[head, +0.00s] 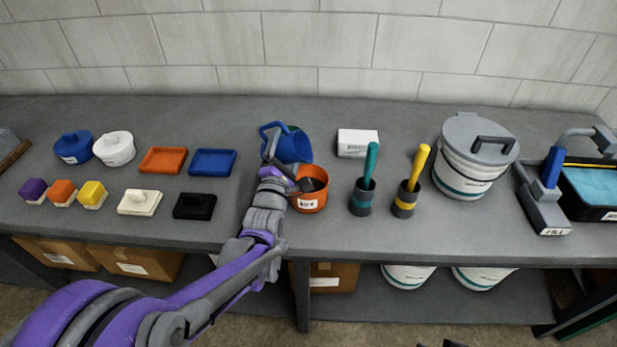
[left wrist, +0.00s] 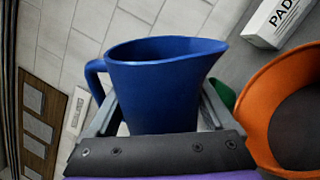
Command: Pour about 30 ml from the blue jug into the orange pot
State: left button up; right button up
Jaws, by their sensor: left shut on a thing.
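The blue jug (head: 294,149) is held at the back left of the orange pot, and it fills the middle of the left wrist view (left wrist: 160,85). My left gripper (head: 277,158) is shut on the jug, one finger on each side of its body. The jug's spout points right, towards the pot side, in the left wrist view. I cannot see inside the jug, and no stream shows. The orange pot (head: 308,203) stands on the bench with a white label on its front; its dark inside shows in the left wrist view (left wrist: 300,130). My right gripper is not in view.
A green thing (left wrist: 224,94) is mostly hidden behind the jug. A white box (head: 357,143) stands behind the pot. Teal (head: 361,200) and yellow-handled (head: 405,200) tools in cups stand to the right. Blue (head: 213,162) and orange (head: 163,160) trays lie left.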

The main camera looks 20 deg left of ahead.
pick_arm(q)
jog(key=shift+r+m, duration=0.25)
jog(key=shift+m, duration=0.25)
jog(key=shift+d+f+m+h, duration=0.25)
jog(key=shift+m+h, duration=0.15)
jog(key=shift+m, duration=0.6)
jog(key=shift+w+a, duration=0.1)
jog(key=shift+a, duration=0.2)
jog(key=shift+w+a, duration=0.1)
jog(key=shift+a, duration=0.5)
jog(key=shift+a+r+m, duration=0.1)
jog(key=shift+a+m, duration=0.15)
jog(key=shift+m, duration=0.05)
jog(key=shift+s+a+r+m+t+h, duration=0.2)
jog(key=shift+r+m+t+h, duration=0.1)
jog(key=shift+m, duration=0.4)
dwell(0.7)
